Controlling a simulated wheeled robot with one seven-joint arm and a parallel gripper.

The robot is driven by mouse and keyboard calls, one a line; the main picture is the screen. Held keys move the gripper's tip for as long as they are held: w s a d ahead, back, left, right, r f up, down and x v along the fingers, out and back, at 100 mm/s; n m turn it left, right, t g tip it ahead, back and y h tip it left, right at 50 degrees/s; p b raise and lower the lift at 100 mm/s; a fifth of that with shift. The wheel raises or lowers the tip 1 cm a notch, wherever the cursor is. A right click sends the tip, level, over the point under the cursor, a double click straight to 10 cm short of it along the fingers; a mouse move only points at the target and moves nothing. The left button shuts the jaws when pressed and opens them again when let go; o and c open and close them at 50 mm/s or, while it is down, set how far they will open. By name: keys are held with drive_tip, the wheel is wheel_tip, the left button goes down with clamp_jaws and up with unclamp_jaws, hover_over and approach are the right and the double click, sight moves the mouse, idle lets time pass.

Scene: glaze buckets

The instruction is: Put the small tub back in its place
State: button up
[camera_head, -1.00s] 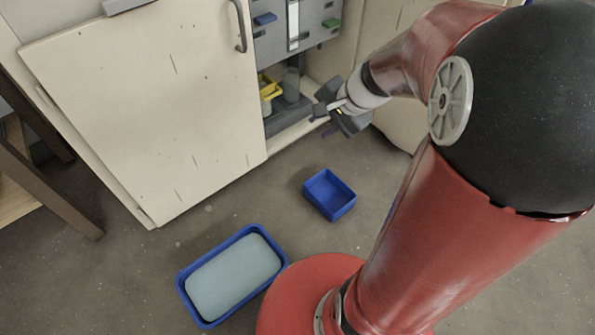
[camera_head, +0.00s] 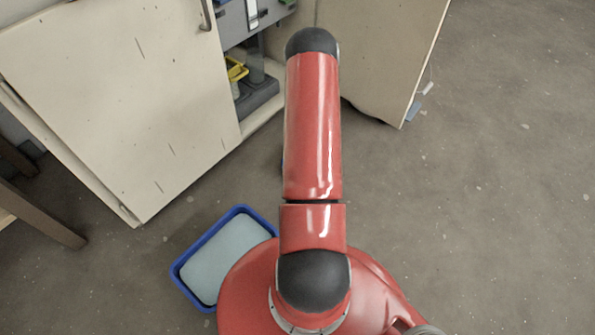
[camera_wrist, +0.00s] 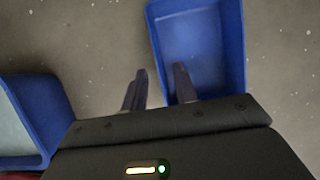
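The small tub is an empty blue open box on the floor. It shows in the wrist view (camera_wrist: 205,45), its open top facing the camera. In the head view my arm hides nearly all of it. My gripper (camera_wrist: 158,78) is open and empty, pointing down above the floor. In the wrist view its right finger overlaps the tub's inside near the lower left, and its left finger lies outside the left wall. I cannot tell how far above the rim the fingertips are.
A larger blue tub (camera_head: 175,272) with pale contents lies on the floor beside my base; its rim shows in the wrist view (camera_wrist: 38,105). An open cabinet door (camera_head: 125,100) stands left. Inside the cabinet are a yellow bin (camera_head: 236,70) and grey holder (camera_head: 257,97). Floor at right is clear.

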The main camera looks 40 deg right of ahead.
drive_tip(key=x, duration=0.3)
drive_tip(key=b+x, duration=0.1)
drive_tip(key=x, duration=0.3)
drive_tip(key=shift+s+a+f, duration=0.15)
drive_tip(key=shift+a+f, duration=0.05)
drive_tip(key=shift+f, duration=0.05)
clamp_jaws()
